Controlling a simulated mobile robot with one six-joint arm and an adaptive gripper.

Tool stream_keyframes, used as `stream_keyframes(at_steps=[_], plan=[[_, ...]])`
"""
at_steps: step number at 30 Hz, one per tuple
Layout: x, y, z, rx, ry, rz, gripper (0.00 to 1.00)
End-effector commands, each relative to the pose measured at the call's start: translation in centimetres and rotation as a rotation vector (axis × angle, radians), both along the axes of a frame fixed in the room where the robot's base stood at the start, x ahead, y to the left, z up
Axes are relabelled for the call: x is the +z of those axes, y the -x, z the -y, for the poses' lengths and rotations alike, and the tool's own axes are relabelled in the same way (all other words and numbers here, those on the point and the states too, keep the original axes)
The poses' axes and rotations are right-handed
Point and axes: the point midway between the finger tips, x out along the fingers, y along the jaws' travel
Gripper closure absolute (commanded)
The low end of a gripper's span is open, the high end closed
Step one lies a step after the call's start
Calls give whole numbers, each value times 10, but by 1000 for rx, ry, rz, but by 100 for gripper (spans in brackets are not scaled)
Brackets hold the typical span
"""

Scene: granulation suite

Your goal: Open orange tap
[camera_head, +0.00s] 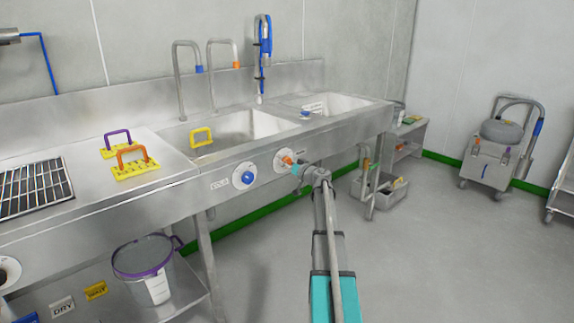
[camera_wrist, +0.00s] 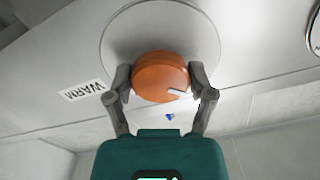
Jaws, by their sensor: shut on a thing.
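The orange tap knob (camera_head: 287,161) is on the front panel of the steel sink, on a round white plate. In the wrist view the orange knob (camera_wrist: 160,77) sits between the two fingers of my gripper (camera_wrist: 162,85), which is shut on its sides. A light pointer mark shows on the lower right of the knob. A "WARM" label (camera_wrist: 82,91) is beside the plate. In the head view my gripper (camera_head: 296,168) reaches the knob from the right, and its fingers are partly hidden.
A blue knob (camera_head: 243,178) is left of the orange one on the same panel. Blue-tipped and orange-tipped spouts (camera_head: 236,64) stand behind the basin. A yellow-handled item (camera_head: 201,137) is in the basin. A grey crate (camera_head: 382,190) stands on the floor at right. Open floor lies in front.

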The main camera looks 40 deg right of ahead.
Motion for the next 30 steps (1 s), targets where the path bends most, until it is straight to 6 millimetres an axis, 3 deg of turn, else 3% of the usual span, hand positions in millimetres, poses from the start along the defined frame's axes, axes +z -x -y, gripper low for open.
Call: stream_keyframes(at_steps=[2, 17, 30], plan=[[0, 0, 0, 0, 0, 0, 78], [0, -1, 0, 0, -97, -7, 78], [1, -1, -1, 0, -440, -34, 78]])
